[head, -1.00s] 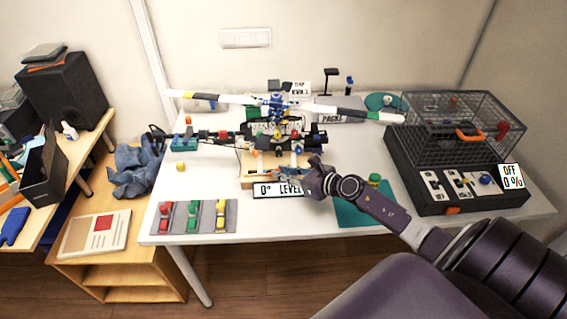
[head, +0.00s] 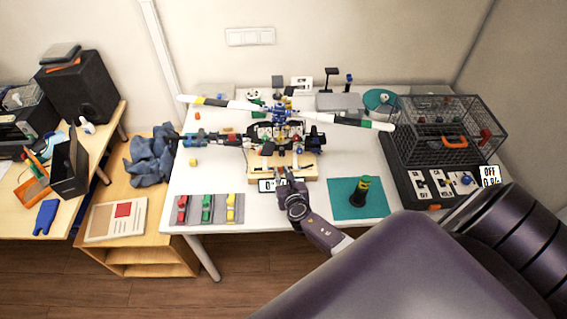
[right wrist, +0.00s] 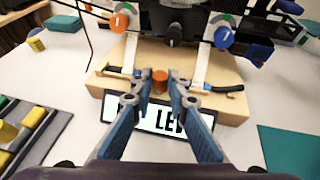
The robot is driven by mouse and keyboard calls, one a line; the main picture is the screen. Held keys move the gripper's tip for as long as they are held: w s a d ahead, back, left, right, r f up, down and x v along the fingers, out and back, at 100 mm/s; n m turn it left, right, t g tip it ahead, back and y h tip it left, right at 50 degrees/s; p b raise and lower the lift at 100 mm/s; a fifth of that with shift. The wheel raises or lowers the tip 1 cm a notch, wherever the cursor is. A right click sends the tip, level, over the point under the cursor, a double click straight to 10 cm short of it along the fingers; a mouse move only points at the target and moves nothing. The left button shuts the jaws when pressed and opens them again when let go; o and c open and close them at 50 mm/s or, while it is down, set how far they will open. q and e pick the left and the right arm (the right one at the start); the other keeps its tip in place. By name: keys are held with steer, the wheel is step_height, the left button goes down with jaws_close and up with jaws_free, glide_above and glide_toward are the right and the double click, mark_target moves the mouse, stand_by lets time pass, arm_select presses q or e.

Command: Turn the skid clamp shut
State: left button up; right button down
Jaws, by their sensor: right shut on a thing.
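The model helicopter (head: 280,137) stands on a wooden base (head: 262,163), its white legs and black skids resting there. It also shows in the right wrist view, with the skid ends on the wooden base (right wrist: 225,101). A short orange-brown knob (right wrist: 159,76), seemingly the skid clamp's, stands at the base's front middle between the skids. My right gripper (head: 283,174) is at the base's front edge. In the wrist view its blue-padded fingers (right wrist: 160,88) are on either side of the knob, shut on it. The clamp's jaws cannot be made out. My left gripper is out of view.
A level sign (head: 266,186) stands in front of the base, partly hidden by my gripper. The grey tray (head: 218,219) with coloured parts lies left. A dark green-topped cylinder (head: 361,192) stands on the teal mat (head: 341,206) at right. The wire cage (head: 450,118) stands further right.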

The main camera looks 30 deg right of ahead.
steer(key=shift+w+a+m+g+h, duration=0.15)
steer(key=shift+m+g+h, duration=0.05)
steer(key=shift+m+h, duration=0.3)
steer(key=shift+w+a+m+g+h, duration=0.1)
steer(key=shift+m+g+h, duration=0.1)
steer(key=shift+m+h, duration=0.3)
steer(key=shift+w+a+f+m+g+h+b, duration=0.1)
steer(key=shift+w+a+m+g+h+b, duration=0.05)
steer(key=shift+m+g+h+b, duration=0.7)
steer(key=m+g+h+b, duration=0.2)
steer(key=b, duration=0.1)
steer(key=m+g+h+b, duration=0.1)
steer(key=shift+w+a+m, duration=0.15)
steer(key=shift+w+m, duration=0.1)
steer(key=shift+m, duration=0.1)
steer(key=shift+m+g+h+b, duration=0.35)
steer(key=shift+m+g+b, duration=0.25)
steer(key=shift+b, duration=0.5)
steer(key=shift+r, duration=0.2)
steer(key=c, duration=1.9)
jaws_free()
